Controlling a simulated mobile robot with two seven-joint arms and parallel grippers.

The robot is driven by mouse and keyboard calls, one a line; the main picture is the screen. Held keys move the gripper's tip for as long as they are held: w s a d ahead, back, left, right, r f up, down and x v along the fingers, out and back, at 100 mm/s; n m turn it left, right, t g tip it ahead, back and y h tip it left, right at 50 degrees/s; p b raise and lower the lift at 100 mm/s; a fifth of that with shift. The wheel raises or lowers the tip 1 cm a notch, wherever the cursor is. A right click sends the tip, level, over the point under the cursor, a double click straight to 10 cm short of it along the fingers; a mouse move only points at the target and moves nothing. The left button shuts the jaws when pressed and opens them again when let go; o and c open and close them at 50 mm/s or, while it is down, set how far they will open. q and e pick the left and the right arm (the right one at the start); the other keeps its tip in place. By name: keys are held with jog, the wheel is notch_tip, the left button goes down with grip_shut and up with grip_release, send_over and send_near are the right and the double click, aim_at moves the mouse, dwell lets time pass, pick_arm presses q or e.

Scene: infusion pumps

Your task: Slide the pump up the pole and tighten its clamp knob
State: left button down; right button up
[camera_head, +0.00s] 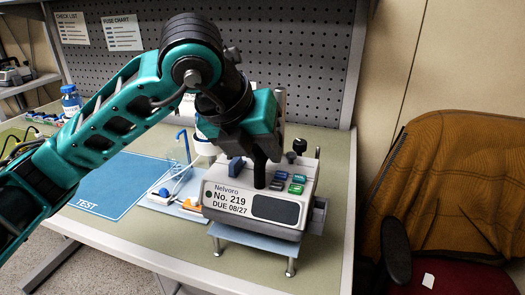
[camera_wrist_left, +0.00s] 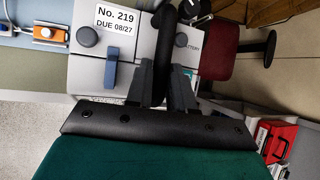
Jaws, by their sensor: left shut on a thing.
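The pump (camera_head: 222,192) is a pale grey box labelled "Nelvoro No. 219 DUE 08/27", with a dark screen and coloured buttons. It rests on a small low stand (camera_head: 245,241) with metal legs. My left gripper (camera_head: 261,156) is above the pump, shut on a black upright handle (camera_wrist_left: 160,52) at its top. The pump also shows in the left wrist view (camera_wrist_left: 85,72), with a round grey knob (camera_wrist_left: 88,36) and a blue lever (camera_wrist_left: 111,66). A dark round knob (camera_head: 299,145) stands at the pump's back right. I cannot make out the pole behind my arm. My right gripper is out of view.
A blue TEST mat (camera_head: 115,187) lies left of the pump. A tray with an orange-and-white device (camera_head: 191,205) is beside the pump. A blue-capped bottle (camera_head: 70,99) stands at the far left. A chair with a brown jacket (camera_head: 445,185) is right of the bench.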

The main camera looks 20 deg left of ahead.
pick_arm(q)
jog(key=shift+r+p, duration=1.75)
jog(key=shift+r, duration=1.6)
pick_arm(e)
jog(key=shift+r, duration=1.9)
